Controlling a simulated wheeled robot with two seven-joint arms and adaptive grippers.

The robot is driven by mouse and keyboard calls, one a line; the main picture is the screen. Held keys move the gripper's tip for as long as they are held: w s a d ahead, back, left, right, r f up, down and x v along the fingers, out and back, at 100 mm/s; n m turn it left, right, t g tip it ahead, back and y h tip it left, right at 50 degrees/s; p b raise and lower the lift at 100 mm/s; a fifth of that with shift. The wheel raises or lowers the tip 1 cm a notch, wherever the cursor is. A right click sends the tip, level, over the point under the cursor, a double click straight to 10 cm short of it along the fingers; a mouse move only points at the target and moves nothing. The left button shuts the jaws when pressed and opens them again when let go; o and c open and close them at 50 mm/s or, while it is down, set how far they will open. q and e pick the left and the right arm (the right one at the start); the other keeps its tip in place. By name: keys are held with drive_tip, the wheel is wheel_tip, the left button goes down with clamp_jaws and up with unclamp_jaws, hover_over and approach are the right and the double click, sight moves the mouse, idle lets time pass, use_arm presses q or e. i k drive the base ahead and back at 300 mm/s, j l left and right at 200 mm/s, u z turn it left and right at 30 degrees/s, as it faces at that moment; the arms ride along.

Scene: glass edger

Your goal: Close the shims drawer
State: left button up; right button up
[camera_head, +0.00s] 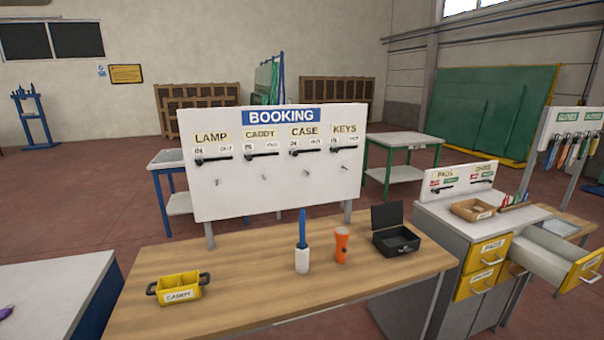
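A grey cabinet (453,218) with yellow-fronted drawers stands at the right. One drawer (545,252) at its right side is pulled well out. Its yellow front (582,270) has a metal handle and a small label too small to read, so I cannot tell for certain that it is the shims drawer. The inside of this drawer looks pale and empty. The top left drawer front (490,252), which appears to read PADS, and the drawer front under it (474,283) look shut. Neither of my grippers is in view.
A wooden table (240,300) with a yellow caddy (180,287), white holder (302,260), orange lamp (341,245) and open black case (396,241) stands left of the cabinet. A BOOKING board (270,185) rises behind it. A wooden tray (473,210) sits on the cabinet.

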sight(564, 264)
drive_tip(key=z, duration=1.9)
